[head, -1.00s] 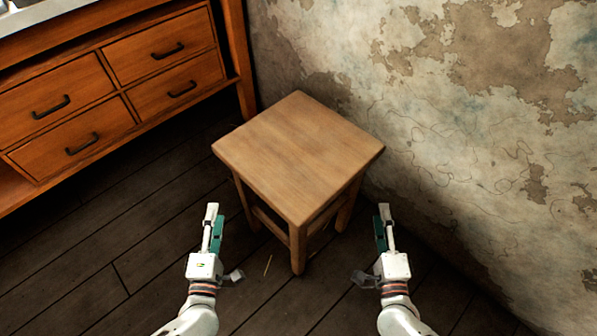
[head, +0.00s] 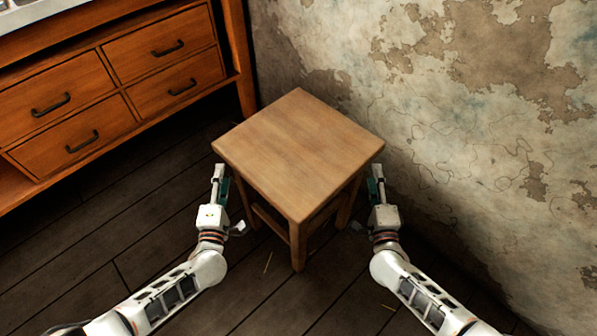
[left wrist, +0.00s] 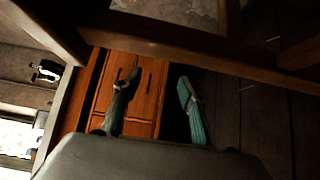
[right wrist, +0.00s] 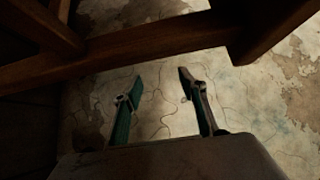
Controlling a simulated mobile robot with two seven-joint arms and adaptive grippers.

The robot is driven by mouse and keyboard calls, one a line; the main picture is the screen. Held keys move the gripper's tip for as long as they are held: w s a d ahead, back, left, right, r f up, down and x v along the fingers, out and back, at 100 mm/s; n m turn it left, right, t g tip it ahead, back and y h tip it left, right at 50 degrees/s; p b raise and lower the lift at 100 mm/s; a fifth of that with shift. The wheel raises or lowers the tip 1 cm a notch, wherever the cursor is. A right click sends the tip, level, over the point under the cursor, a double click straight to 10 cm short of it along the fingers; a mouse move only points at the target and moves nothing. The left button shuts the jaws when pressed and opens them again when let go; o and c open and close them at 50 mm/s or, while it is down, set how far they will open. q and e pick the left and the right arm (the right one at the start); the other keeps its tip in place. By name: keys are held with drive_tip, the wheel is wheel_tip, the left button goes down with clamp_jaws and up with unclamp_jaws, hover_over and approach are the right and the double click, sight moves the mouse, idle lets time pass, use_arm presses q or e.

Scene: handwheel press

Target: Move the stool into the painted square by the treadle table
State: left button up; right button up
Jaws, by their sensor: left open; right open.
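The wooden stool (head: 300,150) stands upright on the dark plank floor, one corner of its square seat facing me. My left gripper (head: 221,178) is open at the stool's left side, its tips beside the left seat corner. My right gripper (head: 376,178) is open at the right side, just by the right seat corner. In the left wrist view, stool rails (left wrist: 185,40) cross above the parted, empty fingers (left wrist: 158,88). In the right wrist view, a stool rail (right wrist: 130,48) also crosses above parted, empty fingers (right wrist: 160,82). I see neither the painted square nor the treadle table.
An orange-brown wooden drawer unit (head: 110,82) with dark handles stands at the left. A peeling plaster wall (head: 450,110) runs close behind and right of the stool. The plank floor (head: 130,230) to the front left is clear.

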use_arm(q)
drive_tip(key=shift+w+d, duration=0.8)
drive_tip(key=shift+w, duration=0.2)
use_arm(e)
drive_tip(key=shift+w+a, duration=0.8)
drive_tip(key=shift+w, duration=0.2)
use_arm(q)
drive_tip(key=shift+d, duration=0.1)
use_arm(e)
drive_tip(key=shift+a, duration=0.1)
